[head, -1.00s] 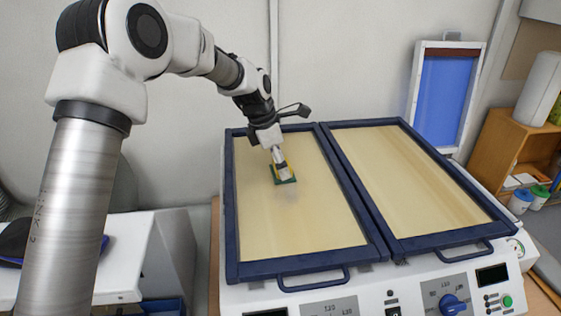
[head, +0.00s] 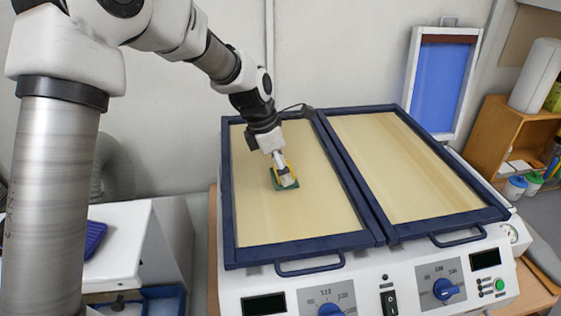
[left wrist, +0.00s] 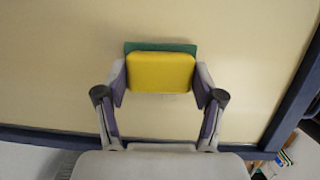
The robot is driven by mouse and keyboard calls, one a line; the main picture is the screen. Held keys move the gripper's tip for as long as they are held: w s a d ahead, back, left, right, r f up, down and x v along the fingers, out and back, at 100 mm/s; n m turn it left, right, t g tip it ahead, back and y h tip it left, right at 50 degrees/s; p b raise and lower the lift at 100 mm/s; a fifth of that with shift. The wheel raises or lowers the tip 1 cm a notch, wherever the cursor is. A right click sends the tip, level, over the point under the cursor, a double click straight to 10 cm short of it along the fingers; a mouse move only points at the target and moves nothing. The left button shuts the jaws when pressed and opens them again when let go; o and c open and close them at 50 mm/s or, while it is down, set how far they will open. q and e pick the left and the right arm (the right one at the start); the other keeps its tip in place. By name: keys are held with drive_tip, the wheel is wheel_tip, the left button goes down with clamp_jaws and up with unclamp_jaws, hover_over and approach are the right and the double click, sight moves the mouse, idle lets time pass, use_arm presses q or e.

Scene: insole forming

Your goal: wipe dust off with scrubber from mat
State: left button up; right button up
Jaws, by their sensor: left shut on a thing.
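The scrubber (head: 286,184), yellow with a green base, is held in my left gripper (head: 283,170) over the left tan mat (head: 257,214), with its green side down. In the left wrist view the scrubber (left wrist: 160,72) sits between the two fingers of my left gripper (left wrist: 161,76), which press on its sides. It looks on or very near the mat; I cannot tell if it touches. The right tan mat (head: 405,165) lies bare in its own frame. I can make out no clear dust on either mat. My right gripper is not in view.
Raised dark blue frames (head: 345,190) with front handles border both mats. Below them is a white machine front with blue knobs (head: 446,289). A blue-panelled screen (head: 442,85) leans at the back right. A wooden shelf (head: 495,125) stands at the right.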

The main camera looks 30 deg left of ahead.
sight(291, 196)
use_arm(q)
drive_tip(key=shift+s+d, duration=0.55)
drive_tip(key=shift+s, duration=0.2)
drive_tip(key=shift+s+d, duration=0.55)
drive_tip(key=shift+s, duration=0.15)
drive_tip(key=shift+s+d, duration=0.7)
drive_tip(key=shift+s, duration=0.25)
